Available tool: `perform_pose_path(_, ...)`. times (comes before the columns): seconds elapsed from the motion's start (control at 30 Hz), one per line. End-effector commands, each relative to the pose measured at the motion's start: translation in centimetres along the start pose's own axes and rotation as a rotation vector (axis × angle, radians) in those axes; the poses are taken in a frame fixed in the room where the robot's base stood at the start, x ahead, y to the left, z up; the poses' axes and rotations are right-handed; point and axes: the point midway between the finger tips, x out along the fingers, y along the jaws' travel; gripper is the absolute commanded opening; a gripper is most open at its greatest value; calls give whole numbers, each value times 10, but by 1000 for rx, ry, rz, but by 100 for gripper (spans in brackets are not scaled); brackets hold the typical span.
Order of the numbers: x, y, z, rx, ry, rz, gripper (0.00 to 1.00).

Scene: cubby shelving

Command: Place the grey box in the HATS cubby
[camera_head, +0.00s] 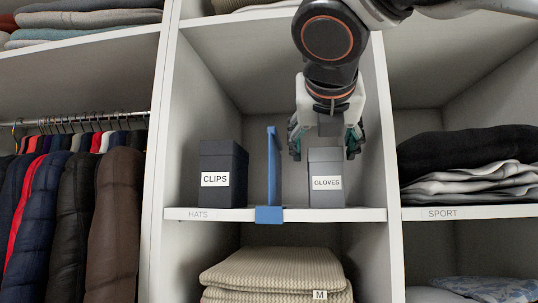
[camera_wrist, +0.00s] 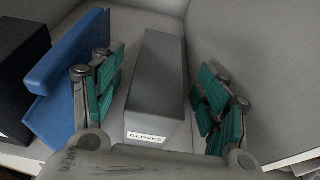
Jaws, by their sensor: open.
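The grey box (camera_head: 326,178), labelled GLOVES, stands upright on the middle shelf, right of a blue divider (camera_head: 273,170). The HATS label (camera_head: 198,214) is on the shelf edge at the left, below the part left of the divider. My gripper (camera_head: 325,143) reaches down over the grey box and is open. In the wrist view, the grey box (camera_wrist: 157,85) lies between the two green-padded fingers of my gripper (camera_wrist: 163,95), with visible gaps on both sides.
A dark box labelled CLIPS (camera_head: 223,172) stands left of the divider, above the HATS label. Folded clothes (camera_head: 470,172) fill the SPORT cubby at right. A folded beige knit (camera_head: 275,275) lies below. Jackets (camera_head: 75,215) hang at left. A gap separates the CLIPS box from the divider.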

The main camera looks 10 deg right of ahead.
Motion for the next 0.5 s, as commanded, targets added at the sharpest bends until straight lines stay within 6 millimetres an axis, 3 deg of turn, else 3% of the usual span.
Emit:
perform_pose_path(0.23,-44,1,0,-2,-1,5,68)
perform_pose_path(0.5,-70,1,0,-1,0,2,68)
